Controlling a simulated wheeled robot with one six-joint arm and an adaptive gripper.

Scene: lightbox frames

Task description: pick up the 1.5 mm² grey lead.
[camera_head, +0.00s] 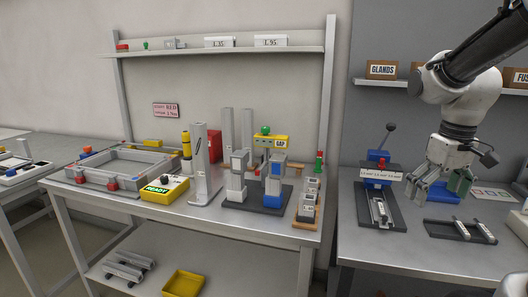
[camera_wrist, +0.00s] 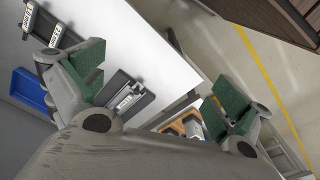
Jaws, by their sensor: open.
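My gripper (camera_head: 436,190) is open and empty above the right bench, its green-padded fingers spread wide; it also shows in the wrist view (camera_wrist: 158,92). A black tray (camera_head: 445,230) lies on the bench to its lower right, holding two narrow pale pieces with printed labels (camera_head: 484,229). The tray shows at the top left of the wrist view (camera_wrist: 38,20), outside the fingers. The label print is too small to read. I cannot tell which piece, if any, is the 1.5 mm² grey lead.
A lever press (camera_head: 381,208) with a white label stands left of my gripper. A blue bin (camera_head: 440,194) sits behind the gripper, and partly shows in the wrist view (camera_wrist: 28,90). A shelf with boxes, one marked GLANDS (camera_head: 382,70), hangs above. The bench front is clear.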

